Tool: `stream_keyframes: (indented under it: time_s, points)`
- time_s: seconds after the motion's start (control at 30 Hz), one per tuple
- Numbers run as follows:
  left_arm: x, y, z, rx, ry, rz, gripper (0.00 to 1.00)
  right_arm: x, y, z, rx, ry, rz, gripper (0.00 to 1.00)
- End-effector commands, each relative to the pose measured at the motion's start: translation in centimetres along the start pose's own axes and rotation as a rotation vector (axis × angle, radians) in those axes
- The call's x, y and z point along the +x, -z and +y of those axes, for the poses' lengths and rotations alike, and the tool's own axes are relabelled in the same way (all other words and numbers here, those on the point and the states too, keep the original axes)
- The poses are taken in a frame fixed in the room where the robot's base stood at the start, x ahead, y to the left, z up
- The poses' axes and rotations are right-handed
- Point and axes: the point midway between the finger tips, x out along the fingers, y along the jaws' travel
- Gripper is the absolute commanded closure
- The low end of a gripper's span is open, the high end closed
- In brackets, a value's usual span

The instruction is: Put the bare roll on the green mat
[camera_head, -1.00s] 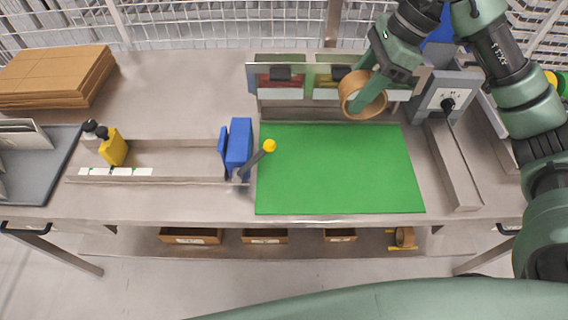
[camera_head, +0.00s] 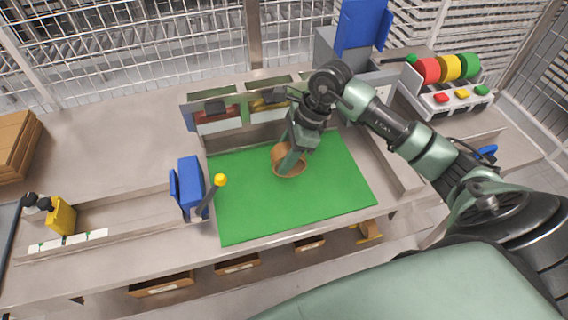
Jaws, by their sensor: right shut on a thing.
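The bare roll (camera_head: 292,172), a brown tape ring, is at the upper middle of the green mat (camera_head: 248,208). My right gripper (camera_head: 290,160) comes down from above and is shut on the roll's wall, with one finger inside the ring. The roll looks tilted; I cannot tell whether its lower edge touches the mat. The rest of the mat is bare. My left gripper is not in view.
A blue device with a yellow-knobbed lever (camera_head: 220,181) stands at the mat's left edge. Bins (camera_head: 218,128) line the back. A metal rail (camera_head: 388,160) runs along the right. Coloured spools (camera_head: 449,67) stand at far right.

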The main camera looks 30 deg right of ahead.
Motion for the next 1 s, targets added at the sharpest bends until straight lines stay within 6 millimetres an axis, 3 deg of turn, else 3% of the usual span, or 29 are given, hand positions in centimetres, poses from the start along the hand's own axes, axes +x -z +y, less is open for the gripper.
stream_keyframes:
  time_s: [0.3,0.7,0.73,0.77,0.8,1.0]
  points:
    - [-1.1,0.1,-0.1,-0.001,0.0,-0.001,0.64,3.6,1.5,0.1,0.001,-0.003,-0.001,0.99]
    - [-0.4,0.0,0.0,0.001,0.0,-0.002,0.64,4.3,1.8,0.0,-0.002,0.001,0.0,0.99]
    - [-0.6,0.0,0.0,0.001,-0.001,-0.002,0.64,4.1,1.7,0.0,-0.002,0.0,0.0,0.48]
    - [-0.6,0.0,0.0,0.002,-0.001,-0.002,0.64,4.1,1.7,0.0,-0.002,0.0,0.0,0.4]
    - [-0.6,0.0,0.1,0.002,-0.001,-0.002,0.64,4.1,1.7,0.0,-0.001,0.0,0.0,0.35]
    - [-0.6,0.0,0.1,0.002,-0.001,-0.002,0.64,4.1,1.7,0.1,-0.001,-0.001,0.0,0.35]
